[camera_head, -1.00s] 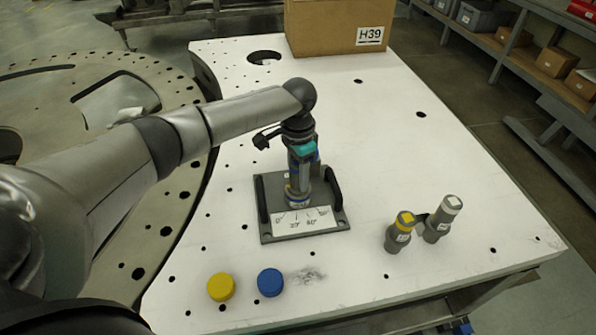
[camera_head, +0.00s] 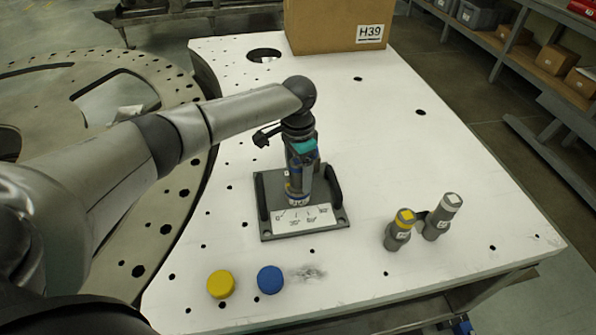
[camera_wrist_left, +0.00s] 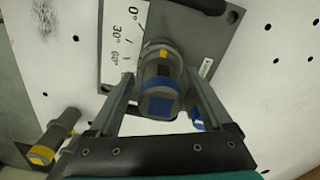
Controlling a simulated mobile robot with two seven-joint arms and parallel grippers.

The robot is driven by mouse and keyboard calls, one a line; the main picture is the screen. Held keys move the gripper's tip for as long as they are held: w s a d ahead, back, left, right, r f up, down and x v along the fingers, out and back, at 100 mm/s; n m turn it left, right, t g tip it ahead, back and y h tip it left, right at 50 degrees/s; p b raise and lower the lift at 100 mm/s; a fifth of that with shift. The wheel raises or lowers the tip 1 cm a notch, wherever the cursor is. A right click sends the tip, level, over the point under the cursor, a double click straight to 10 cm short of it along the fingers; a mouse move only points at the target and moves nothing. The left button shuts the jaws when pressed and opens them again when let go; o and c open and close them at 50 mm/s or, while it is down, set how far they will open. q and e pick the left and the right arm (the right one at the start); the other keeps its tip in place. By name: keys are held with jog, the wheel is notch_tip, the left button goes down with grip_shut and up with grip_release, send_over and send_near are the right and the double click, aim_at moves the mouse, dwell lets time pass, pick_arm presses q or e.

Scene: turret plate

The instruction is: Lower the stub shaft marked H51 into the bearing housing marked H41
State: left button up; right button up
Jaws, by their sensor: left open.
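A grey stub shaft (camera_wrist_left: 160,88) with a blue band, a blue square on its end and a yellow mark stands upright at the middle of a grey base plate (camera_head: 263,228) with two black handles. The bearing housing around its foot is mostly hidden; a small tag low on the stack (camera_head: 297,201) is too small to read surely. My left gripper (camera_head: 300,180) points down over the plate. In the left wrist view, its two fingers (camera_wrist_left: 160,80) are open, one on each side of the shaft, with gaps visible. My right gripper is out of view.
An angle-scale card (camera_head: 304,219) lies on the plate's front. A yellow cap (camera_head: 221,284) and a blue cap (camera_head: 270,280) lie in front. A box marked H39 (camera_head: 335,28) stands behind.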

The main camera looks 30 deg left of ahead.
pick_arm(q)
jog(key=shift+s+f, duration=0.1)
notch_tip(320, 180, up, 15)
jog(key=shift+r, duration=0.2)
dwell(0.3)
dwell(0.5)
